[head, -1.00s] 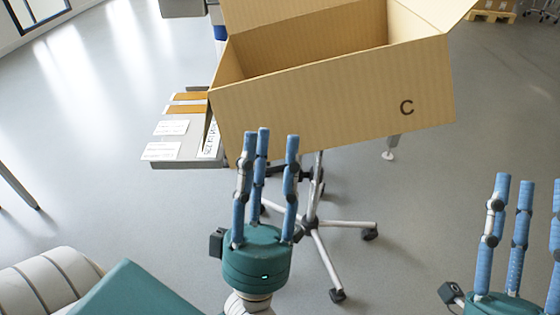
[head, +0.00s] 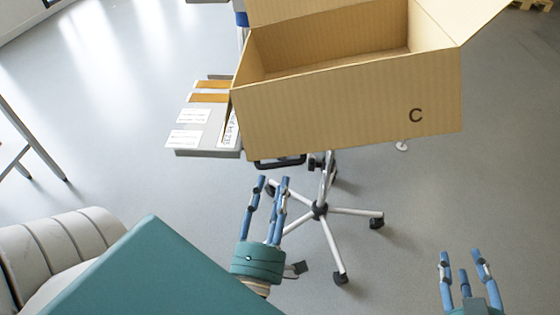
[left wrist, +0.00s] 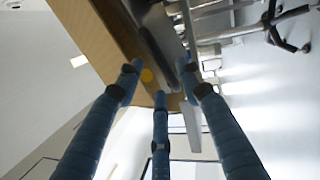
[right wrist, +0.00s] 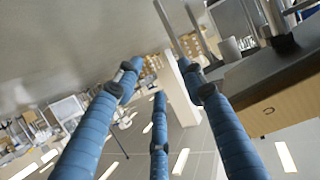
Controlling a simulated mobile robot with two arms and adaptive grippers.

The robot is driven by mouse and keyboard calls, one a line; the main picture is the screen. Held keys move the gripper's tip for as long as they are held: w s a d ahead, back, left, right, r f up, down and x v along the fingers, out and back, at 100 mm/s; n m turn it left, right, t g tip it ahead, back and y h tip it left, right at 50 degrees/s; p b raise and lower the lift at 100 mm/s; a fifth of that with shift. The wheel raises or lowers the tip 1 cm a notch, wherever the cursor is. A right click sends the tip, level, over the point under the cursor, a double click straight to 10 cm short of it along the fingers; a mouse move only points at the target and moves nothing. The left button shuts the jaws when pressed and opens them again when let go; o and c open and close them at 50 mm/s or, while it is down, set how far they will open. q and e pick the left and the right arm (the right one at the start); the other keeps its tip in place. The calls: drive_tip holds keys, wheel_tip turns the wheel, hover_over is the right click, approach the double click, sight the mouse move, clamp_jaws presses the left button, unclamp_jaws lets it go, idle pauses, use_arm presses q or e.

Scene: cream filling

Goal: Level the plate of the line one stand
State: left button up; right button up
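The stand has a star base with castors (head: 320,209) and carries a grey plate (head: 208,153). An open carton marked C (head: 350,110) sits on the plate and hides most of it. The carton's lower edge slopes down to the left in the head view; I cannot tell the plate's exact tilt. A black handle (head: 280,162) shows under the plate's near side. My left gripper (head: 270,182) is open, fingers pointing up just below this handle, apparently apart from it. A dark bar (left wrist: 155,55) lies past its fingertips in the left wrist view. My right gripper (head: 462,258) is open and empty, low at the right.
White labels (head: 187,139) and orange strips (head: 208,98) lie on the plate's left part. A table frame (head: 35,145) stands at the far left. The carton (right wrist: 290,105) also shows in the right wrist view. The floor right of the stand is clear.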

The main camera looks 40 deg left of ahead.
sight(279, 166)
use_arm(q)
drive_tip(key=x, duration=0.7)
clamp_jaws()
